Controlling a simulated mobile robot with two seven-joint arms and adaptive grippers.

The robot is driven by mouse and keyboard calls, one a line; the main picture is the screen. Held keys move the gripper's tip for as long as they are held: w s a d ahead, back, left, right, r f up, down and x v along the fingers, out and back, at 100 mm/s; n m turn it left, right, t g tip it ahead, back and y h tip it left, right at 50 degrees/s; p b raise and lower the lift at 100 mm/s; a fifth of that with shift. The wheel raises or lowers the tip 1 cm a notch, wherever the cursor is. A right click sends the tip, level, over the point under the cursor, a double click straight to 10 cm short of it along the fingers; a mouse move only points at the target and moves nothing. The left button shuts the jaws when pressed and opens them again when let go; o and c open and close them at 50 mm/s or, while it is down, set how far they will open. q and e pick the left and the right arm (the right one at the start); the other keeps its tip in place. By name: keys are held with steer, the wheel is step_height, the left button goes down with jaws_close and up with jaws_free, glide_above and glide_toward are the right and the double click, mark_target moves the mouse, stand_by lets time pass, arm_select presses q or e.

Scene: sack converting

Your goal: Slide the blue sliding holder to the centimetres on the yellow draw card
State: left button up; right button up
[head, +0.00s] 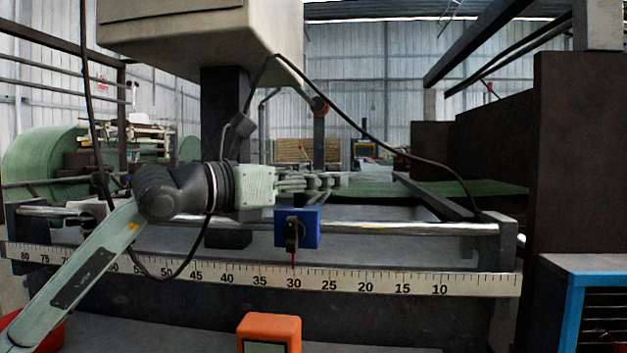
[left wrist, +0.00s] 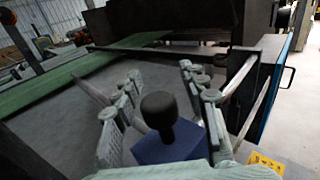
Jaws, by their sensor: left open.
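The blue sliding holder (head: 311,227) sits on the silver rail (head: 400,228), with a black knob at its front and a thin red pointer near 30 on the scale (head: 400,281). My left gripper (head: 325,182) is open, just above the holder in the head view. In the left wrist view, the black knob (left wrist: 159,107) stands between my spread fingers (left wrist: 158,78), with the blue block (left wrist: 168,146) below it. Contact is not clear. My right gripper is not in view.
An orange device (head: 269,330) stands below the scale at the front. A blue-framed cabinet (head: 576,300) stands at the right. A black cable (head: 400,152) hangs across the machine. The rail right of the holder looks clear. A yellow label (left wrist: 266,161) shows in the left wrist view.

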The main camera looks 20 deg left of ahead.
arm_select(q)
steer(key=shift+s+a, duration=0.35)
steer(key=shift+s, duration=0.1)
steer(key=v, duration=1.1)
steer(key=shift+d+r, duration=0.1)
